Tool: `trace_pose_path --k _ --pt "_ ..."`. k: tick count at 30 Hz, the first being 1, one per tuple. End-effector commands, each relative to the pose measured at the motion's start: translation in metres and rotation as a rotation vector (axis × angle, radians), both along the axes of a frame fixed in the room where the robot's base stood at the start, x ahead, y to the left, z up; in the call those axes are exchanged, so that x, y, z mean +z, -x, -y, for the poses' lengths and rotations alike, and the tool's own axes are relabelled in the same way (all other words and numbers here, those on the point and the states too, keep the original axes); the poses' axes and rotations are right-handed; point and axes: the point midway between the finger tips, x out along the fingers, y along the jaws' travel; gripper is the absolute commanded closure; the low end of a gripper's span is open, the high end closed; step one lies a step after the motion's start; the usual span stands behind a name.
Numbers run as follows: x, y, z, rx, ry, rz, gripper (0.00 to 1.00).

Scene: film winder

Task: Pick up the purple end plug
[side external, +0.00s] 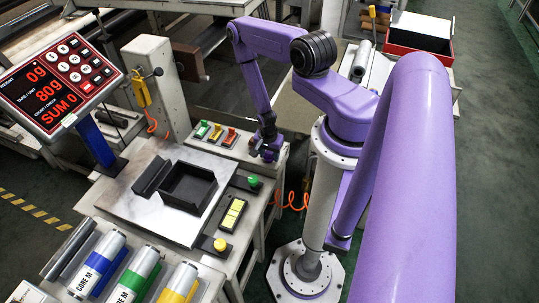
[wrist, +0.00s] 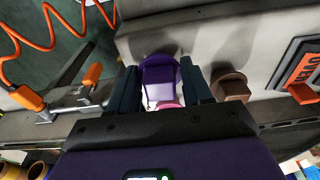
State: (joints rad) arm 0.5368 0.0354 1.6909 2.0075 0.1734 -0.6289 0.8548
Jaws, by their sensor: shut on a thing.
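The purple end plug (wrist: 159,82) sits between the two dark fingers of my gripper (wrist: 161,88) in the wrist view. My gripper is shut on it, with a finger on each side. A small pink piece shows just below the plug; I cannot tell what it is. In the side external view my gripper (side external: 264,150) is low at the right back of the work table, and the plug cannot be made out there. I cannot tell whether the plug touches the surface below.
A brown plug (wrist: 230,84) stands just right of my gripper's right finger. An orange-handled clamp (wrist: 92,75) and coiled orange cable (wrist: 42,42) are to the left. Coloured switches (side external: 216,133) and a black tray (side external: 187,187) share the table in the side external view.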

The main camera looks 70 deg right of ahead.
Motion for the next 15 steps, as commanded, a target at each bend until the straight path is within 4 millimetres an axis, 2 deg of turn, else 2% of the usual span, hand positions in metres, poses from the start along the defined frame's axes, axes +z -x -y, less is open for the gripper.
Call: trace_pose_path --k 5,8,15 --pt "0.016 -0.001 0.0 0.001 0.001 0.002 0.79" --pt "0.033 -0.001 0.0 0.001 0.001 0.002 0.79" --pt "0.086 -0.002 0.001 0.0 0.002 0.004 0.79"
